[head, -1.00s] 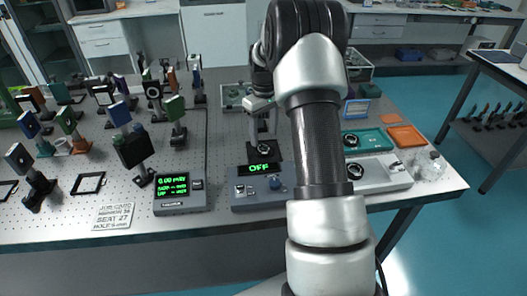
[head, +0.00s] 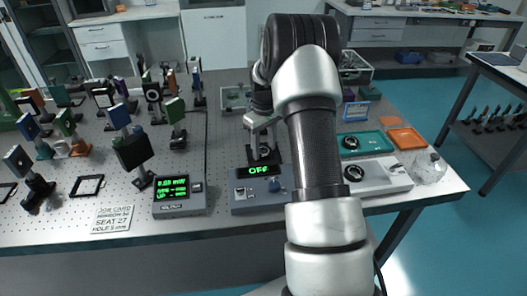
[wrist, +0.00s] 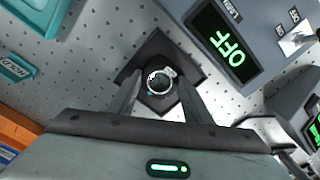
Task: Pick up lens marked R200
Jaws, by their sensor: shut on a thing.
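My gripper (head: 263,152) is low over the perforated table, just behind the grey box with the green OFF display. In the wrist view my gripper (wrist: 159,92) has its two dark fingers closed on a small round lens (wrist: 160,80) with a bright metal rim. A dark angular base (wrist: 157,48) shows around and beyond the lens, over the table. I cannot tell whether the lens still touches that base. No R200 mark is legible. Two other dark round pieces show in the head view, one on the teal tray (head: 376,139) and one on the pale block (head: 390,185).
The OFF box (head: 247,203) is close in front of my gripper. A meter (head: 180,208) with green digits stands left of it. Several mounted optics fill the left side. An orange tray (head: 408,145) and a glass jar (head: 429,168) are at the right.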

